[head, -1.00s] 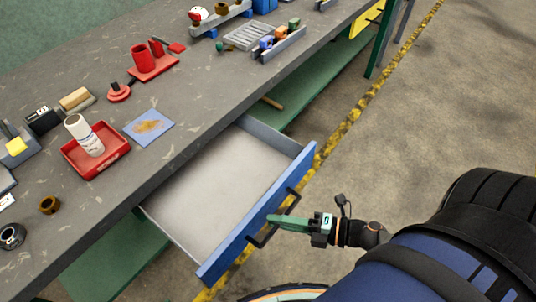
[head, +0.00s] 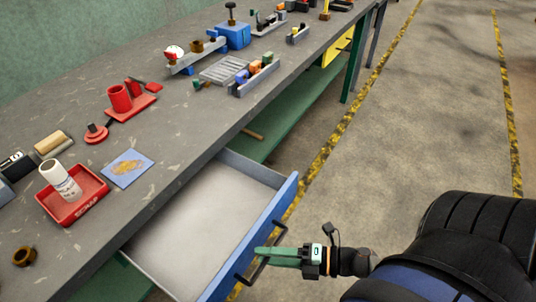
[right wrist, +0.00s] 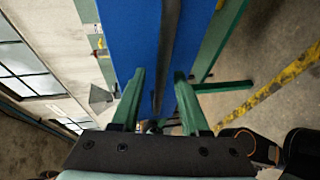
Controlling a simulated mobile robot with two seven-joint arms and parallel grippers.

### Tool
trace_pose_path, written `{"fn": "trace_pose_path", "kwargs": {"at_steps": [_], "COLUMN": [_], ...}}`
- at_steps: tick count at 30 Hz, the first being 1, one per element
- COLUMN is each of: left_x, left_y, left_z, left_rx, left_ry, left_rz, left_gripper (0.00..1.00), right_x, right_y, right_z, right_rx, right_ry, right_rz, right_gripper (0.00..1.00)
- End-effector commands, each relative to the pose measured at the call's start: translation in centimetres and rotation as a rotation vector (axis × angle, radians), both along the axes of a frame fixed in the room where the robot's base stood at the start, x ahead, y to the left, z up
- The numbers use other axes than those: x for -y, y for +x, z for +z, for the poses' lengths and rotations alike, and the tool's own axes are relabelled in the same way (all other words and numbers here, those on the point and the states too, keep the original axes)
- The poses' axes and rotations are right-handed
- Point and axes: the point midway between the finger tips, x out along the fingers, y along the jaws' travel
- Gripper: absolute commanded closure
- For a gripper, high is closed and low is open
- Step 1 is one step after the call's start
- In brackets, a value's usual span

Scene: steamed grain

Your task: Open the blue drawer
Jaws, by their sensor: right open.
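The blue drawer (head: 218,277) is pulled out from under the workbench, and its pale, empty inside shows in the head view. Its dark bar handle (head: 265,255) is on the blue front. My right gripper (head: 262,251) is at the handle, coming from the right. In the right wrist view the green fingers of the right gripper (right wrist: 158,80) stand apart, with the dark handle bar (right wrist: 168,50) running between them in front of the blue drawer front (right wrist: 125,35). I cannot tell whether they touch the bar. My left gripper is not in view.
The grey workbench top (head: 165,170) holds a red tray (head: 85,208) with a white bottle, a blue pad (head: 127,168), red stands and several small tools. Open floor (head: 400,130) with yellow-black lines lies to the right. A green lower shelf (head: 290,115) is under the bench.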

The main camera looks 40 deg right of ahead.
Motion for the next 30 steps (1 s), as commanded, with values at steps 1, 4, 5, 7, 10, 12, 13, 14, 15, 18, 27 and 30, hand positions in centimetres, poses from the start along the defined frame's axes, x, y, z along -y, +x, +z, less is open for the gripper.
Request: {"fn": "trace_pose_path", "kwargs": {"at_steps": [1, 4, 5, 7, 10, 12, 13, 14, 15, 18, 27, 30], "left_x": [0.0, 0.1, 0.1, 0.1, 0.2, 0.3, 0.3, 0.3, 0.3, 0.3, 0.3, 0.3], "left_y": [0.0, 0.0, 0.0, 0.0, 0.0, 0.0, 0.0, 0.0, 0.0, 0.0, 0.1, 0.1], "left_z": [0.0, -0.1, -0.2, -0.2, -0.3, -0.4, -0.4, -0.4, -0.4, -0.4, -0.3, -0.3], "left_rx": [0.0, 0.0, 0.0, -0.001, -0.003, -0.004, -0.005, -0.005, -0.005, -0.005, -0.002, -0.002], "left_ry": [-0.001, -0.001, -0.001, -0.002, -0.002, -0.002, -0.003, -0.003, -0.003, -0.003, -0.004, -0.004], "left_rz": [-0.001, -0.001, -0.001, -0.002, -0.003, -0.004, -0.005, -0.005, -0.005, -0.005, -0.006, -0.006], "left_gripper": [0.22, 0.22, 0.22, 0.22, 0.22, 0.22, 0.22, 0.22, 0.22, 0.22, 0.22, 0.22], "right_x": [0.4, 1.4, 1.8, 2.8, 4.3, 5.3, 5.7, 6.1, 6.5, 7.4, 8.2, 8.2], "right_y": [-0.4, -1.5, -2.0, -3.1, -4.8, -5.8, -6.2, -6.6, -7.1, -8.0, -8.8, -8.8], "right_z": [0.0, 0.2, 0.3, 0.5, 1.0, 1.3, 1.4, 1.5, 1.6, 1.9, 2.2, 2.2], "right_rx": [-0.002, -0.004, -0.004, -0.006, -0.006, -0.005, -0.005, -0.005, -0.004, -0.003, 0.0, 0.0], "right_ry": [-0.002, -0.003, -0.005, -0.004, -0.003, -0.003, -0.003, -0.002, -0.003, -0.001, -0.001, -0.001], "right_rz": [0.0, 0.0, 0.001, -0.001, 0.0, 0.0, -0.001, -0.001, 0.0, 0.0, 0.0, 0.0], "right_gripper": [0.55, 0.55, 0.55, 0.55, 0.55, 0.55, 0.55, 0.55, 0.55, 0.55, 0.55, 0.55]}}
